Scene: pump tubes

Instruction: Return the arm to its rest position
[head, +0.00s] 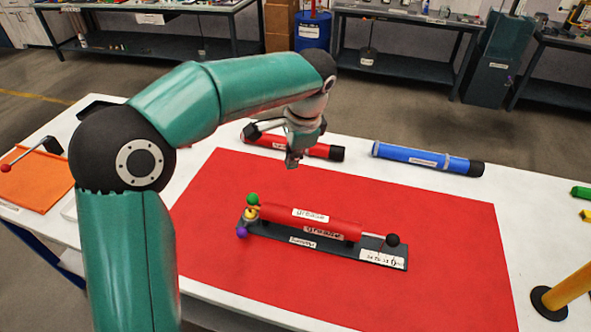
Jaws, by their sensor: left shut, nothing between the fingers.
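My left arm comes in from the left and arches over the white table. Its gripper (292,160) is shut and empty, pointing down above the back edge of the red mat (450,220). A red tube labelled grease (310,218) lies on a dark pump base (380,257) on the mat, apart from the gripper. Another red tube with black ends (318,150) lies at the back of the table, partly hidden behind the gripper. A blue tube (420,159) lies to its right. My right gripper does not show.
An orange board (35,180) with a red-knobbed lever lies at the left. A yellow post on a black foot (570,290) stands at the right edge, near green and yellow blocks (581,192). Workbenches and a blue drum (312,32) stand beyond the table.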

